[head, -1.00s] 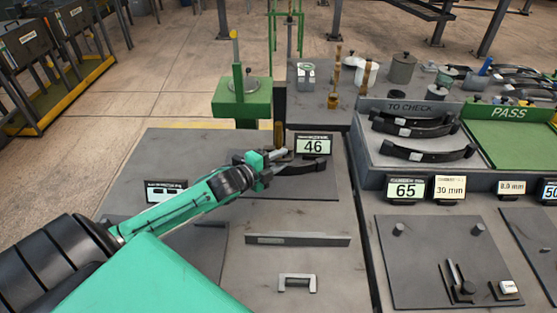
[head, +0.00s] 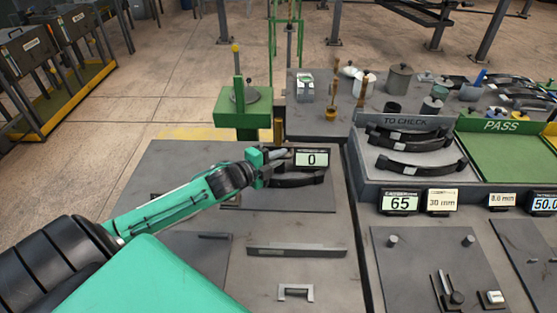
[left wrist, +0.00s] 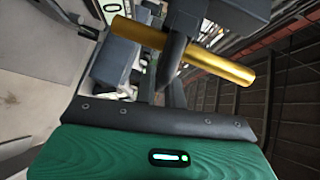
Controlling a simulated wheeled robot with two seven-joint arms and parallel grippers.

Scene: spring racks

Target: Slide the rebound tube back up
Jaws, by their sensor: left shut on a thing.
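A brass-coloured tube, which I take for the rebound tube (head: 279,130), stands upright beside the small display (head: 311,159) that reads 0. In the left wrist view the tube (left wrist: 225,68) runs slanting across the upper part, with a dark part crossing in front of it. My left gripper (head: 275,158) is at the tube's lower end and is shut, it seems on the tube; the exact contact is hidden. A dark curved leaf spring (head: 300,178) lies below the display. My right gripper is not in view.
A green stand (head: 240,112) is behind the tube. A flat grey bar (head: 297,250) and a small U-shaped bracket (head: 295,291) lie on the near bench. The TO CHECK tray (head: 372,165) with dark springs and the green PASS tray (head: 505,157) are at right.

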